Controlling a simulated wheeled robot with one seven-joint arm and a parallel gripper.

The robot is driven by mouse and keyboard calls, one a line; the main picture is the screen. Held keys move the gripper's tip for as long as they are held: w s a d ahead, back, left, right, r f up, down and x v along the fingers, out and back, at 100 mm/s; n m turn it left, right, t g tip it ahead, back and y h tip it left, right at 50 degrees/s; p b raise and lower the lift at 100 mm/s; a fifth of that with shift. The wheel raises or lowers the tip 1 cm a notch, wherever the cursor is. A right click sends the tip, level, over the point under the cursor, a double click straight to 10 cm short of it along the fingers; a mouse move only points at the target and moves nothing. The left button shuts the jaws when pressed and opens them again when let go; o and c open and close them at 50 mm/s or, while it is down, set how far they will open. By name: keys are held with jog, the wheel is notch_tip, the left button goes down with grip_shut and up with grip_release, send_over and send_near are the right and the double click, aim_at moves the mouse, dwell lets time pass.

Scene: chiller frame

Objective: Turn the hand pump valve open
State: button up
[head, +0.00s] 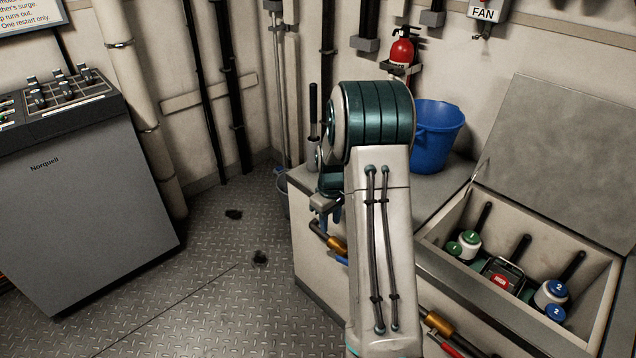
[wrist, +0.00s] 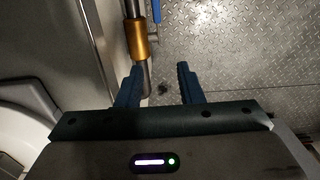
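A pipe with a brass fitting (head: 337,244) runs along the side of the grey bench, low beside my gripper. A blue lever (head: 342,260) shows by this fitting, partly hidden by my arm. In the wrist view the brass fitting (wrist: 142,40) and the blue lever (wrist: 156,11) lie ahead of the fingers. No label shows which valve belongs to the hand pump. My gripper (head: 330,214) points down over the bench's left edge, partly hidden by my arm. In the wrist view its blue fingers (wrist: 159,86) are apart and empty; the pipe passes beyond the gap, nearer the left finger.
Another brass fitting (head: 437,324) and a red handle (head: 446,349) lie farther along the bench side. A blue bucket (head: 437,140) stands on the bench. An open bin (head: 452,266) holds bottles and a device.

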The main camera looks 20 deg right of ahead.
jog(key=s+a+r+p, duration=0.2)
jog(key=a+r, duration=0.1)
jog(key=r, duration=0.6)
jog(key=s+a+r+m+p, duration=0.1)
jog(key=s+a+r+p, duration=0.1)
jog(key=r, duration=0.6)
jog(key=shift+s+a+r+t+p, duration=0.4)
jog(key=shift+s+p, duration=0.15)
jog(key=shift+s, duration=0.2)
